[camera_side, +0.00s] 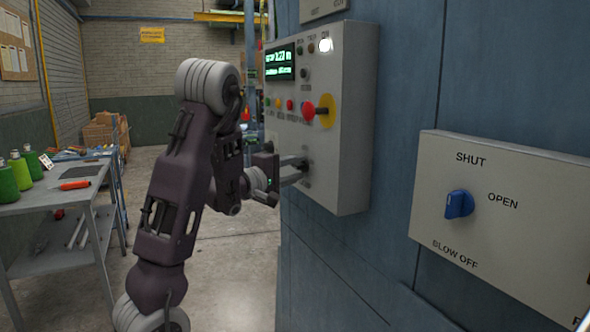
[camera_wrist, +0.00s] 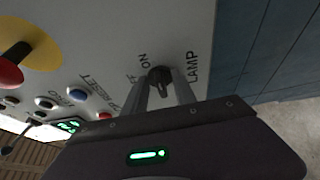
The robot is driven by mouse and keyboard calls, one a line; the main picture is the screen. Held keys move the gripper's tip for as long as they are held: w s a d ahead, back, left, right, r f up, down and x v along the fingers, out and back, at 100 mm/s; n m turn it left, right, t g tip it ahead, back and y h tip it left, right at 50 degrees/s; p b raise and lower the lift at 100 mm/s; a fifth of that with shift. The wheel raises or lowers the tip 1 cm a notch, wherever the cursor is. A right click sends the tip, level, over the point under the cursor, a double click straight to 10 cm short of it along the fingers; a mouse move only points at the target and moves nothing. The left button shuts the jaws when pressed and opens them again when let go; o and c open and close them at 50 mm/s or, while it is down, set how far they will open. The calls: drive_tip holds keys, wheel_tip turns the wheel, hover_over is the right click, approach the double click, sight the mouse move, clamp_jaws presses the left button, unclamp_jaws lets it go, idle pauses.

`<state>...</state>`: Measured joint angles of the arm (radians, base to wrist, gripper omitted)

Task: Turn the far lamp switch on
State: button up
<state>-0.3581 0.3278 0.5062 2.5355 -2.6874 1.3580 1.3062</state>
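The lamp switch (camera_wrist: 160,76) is a small dark knob on the grey control panel (camera_side: 345,140), with "LAMP" printed beside it and "ON" and a partly hidden "OFF" around it in the wrist view. My gripper (camera_wrist: 161,88) has one pale finger on each side of this knob. Whether the fingers touch it or leave a small gap is unclear. In the side view my gripper (camera_side: 302,164) reaches the lower part of the panel face, and its fingertips largely hide the knob. I cannot tell which mark the knob points to.
A red mushroom button on a yellow disc (camera_side: 327,112) stands out above my gripper. Small coloured buttons and a lit green display (camera_side: 280,64) are nearby. A second panel (camera_side: 480,255) with a blue knob (camera_side: 459,204) is at right. A workbench (camera_side: 60,185) stands at left.

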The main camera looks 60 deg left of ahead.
sight(306, 129)
drive_tip(key=shift+r, duration=0.1)
drive_tip(key=o, duration=0.8)
wheel_tip(306, 129, up, 9)
drive_tip(key=shift+w+r, duration=0.1)
drive_tip(key=shift+a+r, duration=0.2)
drive_tip(key=shift+r, duration=0.35)
drive_tip(key=shift+g, duration=0.6)
drive_tip(key=f, duration=0.4)
drive_tip(key=shift+s+d+f, duration=0.2)
drive_tip(key=shift+s+d, duration=0.05)
drive_tip(key=shift+s, duration=0.15)
drive_tip(key=shift+c, duration=0.4)
drive_tip(key=shift+s+d+r, duration=0.1)
drive_tip(key=shift+s+d, duration=0.1)
drive_tip(key=shift+s, duration=0.4)
drive_tip(key=shift+c, duration=0.7)
drive_tip(key=shift+s+d, duration=0.15)
drive_tip(key=shift+s, duration=0.2)
drive_tip(key=c, duration=0.6)
drive_tip(key=shift+f+v, duration=0.2)
drive_tip(key=shift+v, duration=2.8)
drive_tip(key=shift+w, duration=0.1)
